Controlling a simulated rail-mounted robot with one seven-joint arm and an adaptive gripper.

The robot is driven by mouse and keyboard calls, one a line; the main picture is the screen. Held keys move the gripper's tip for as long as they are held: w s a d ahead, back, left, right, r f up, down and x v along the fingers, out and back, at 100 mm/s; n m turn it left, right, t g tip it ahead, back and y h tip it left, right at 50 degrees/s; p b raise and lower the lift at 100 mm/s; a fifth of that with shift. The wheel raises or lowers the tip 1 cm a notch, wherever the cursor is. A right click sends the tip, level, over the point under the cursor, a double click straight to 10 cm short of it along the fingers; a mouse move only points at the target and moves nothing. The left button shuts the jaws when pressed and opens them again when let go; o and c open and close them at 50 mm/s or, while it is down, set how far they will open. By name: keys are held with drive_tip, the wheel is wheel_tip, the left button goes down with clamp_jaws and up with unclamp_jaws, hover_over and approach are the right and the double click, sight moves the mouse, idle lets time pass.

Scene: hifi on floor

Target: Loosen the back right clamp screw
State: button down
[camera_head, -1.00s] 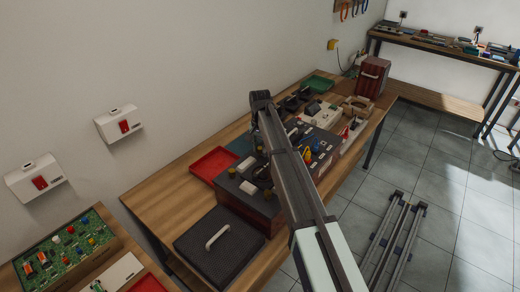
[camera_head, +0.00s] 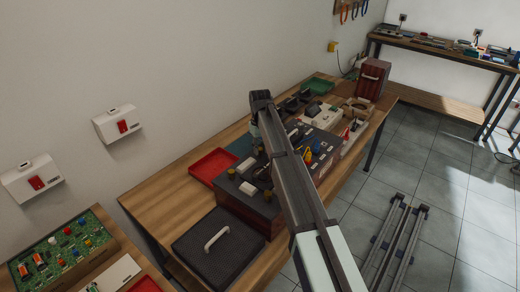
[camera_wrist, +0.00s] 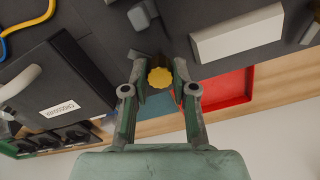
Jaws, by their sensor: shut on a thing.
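A round yellow clamp screw (camera_wrist: 160,77) with a scalloped edge sits between the fingers of my gripper (camera_wrist: 160,66) in the wrist view, at the edge of a dark top plate. My gripper is shut on it. My arm hides much of the box there, and the held screw cannot be made out.
A white block (camera_wrist: 235,36) lies on the plate right of my fingers. A dark case with a label (camera_wrist: 62,82) stands to the left. A red tray (camera_head: 213,166) is on the wall side. A black lidded box with a handle (camera_head: 217,250) sits in front on the bench.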

sight(261, 149)
drive_tip(key=shift+n, duration=2.1)
drive_tip(key=c, duration=0.9)
unclamp_jaws()
wheel_tip(261, 149, up, 12)
drive_tip(key=shift+d, duration=0.1)
